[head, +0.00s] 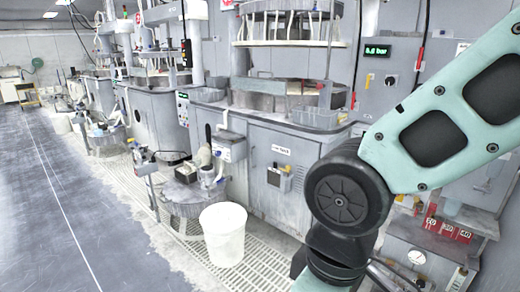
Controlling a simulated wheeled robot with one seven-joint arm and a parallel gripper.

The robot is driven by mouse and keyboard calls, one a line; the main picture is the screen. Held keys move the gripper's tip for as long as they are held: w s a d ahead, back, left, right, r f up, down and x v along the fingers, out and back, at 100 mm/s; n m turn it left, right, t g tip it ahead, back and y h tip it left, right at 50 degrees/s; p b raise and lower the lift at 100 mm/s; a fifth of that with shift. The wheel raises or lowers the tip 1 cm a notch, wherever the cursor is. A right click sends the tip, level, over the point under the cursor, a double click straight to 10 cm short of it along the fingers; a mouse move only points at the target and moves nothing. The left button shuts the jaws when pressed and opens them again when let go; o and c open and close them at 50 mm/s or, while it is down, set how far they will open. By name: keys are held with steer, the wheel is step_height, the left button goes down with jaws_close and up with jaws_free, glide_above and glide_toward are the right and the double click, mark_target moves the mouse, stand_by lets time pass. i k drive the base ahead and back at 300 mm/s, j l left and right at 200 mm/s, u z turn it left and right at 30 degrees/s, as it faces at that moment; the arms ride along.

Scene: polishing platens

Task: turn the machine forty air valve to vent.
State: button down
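Red number tags (446,230) hang in a row on a grey cabinet at the lower right; the rightmost tag (464,236) seems to read 40. Below them is a round pressure gauge (417,257) with small brass-coloured fittings (459,278) to its right. I cannot tell which part is the machine forty air valve or how its handle stands. My arm crosses the right side in front of the cabinets. My gripper is not in view.
A green display (377,51) reads about 5.8 bar on the back panel, near a red handle (420,58). A white bucket (224,234) stands on the floor grating (262,268). Grey polishing machines (262,165) line the wall. The floor at left (45,220) is clear.

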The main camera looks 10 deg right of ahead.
mark_target(419, 60)
steer(key=i+l+z, duration=0.15)
steer(key=i+z, duration=0.6)
steer(key=z, duration=0.15)
steer(key=i+j+z, duration=0.1)
steer(key=i+z, duration=0.3)
